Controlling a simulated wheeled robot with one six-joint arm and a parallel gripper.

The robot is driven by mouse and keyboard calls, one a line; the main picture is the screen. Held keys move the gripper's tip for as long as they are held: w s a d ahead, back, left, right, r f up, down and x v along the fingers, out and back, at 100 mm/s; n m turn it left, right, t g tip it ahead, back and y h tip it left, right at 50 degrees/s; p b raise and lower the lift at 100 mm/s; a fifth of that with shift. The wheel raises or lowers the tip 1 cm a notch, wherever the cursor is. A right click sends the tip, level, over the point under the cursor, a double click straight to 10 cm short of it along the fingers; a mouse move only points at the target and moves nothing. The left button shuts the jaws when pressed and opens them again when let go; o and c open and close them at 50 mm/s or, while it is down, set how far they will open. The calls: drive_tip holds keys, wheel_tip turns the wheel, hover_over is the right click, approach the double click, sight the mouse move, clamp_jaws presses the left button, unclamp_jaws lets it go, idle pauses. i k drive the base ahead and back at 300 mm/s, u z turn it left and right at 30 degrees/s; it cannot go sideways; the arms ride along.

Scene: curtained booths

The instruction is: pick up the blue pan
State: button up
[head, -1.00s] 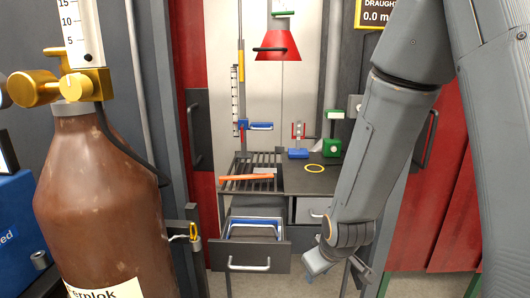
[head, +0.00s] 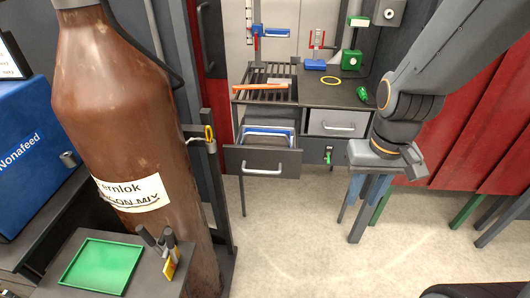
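A shallow blue-rimmed thing, possibly the blue pan (head: 268,129), lies inside an open drawer (head: 262,162) of the dark bench; only its upper edge shows clearly.
A brown gas cylinder (head: 120,110) stands at left, behind a low table with a green tray (head: 103,266). The bench bears an orange bar (head: 259,88), a yellow ring (head: 331,80) and a green object (head: 363,95). The floor before the drawer is clear.

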sight(266, 142)
drive_tip(key=z, duration=0.4)
drive_tip(key=k, duration=0.45)
drive_tip(key=z, duration=0.35)
drive_tip(key=i, duration=1)
drive_tip(key=u, duration=1)
drive_tip(key=i, duration=0.65)
drive_tip(key=u, duration=1.05)
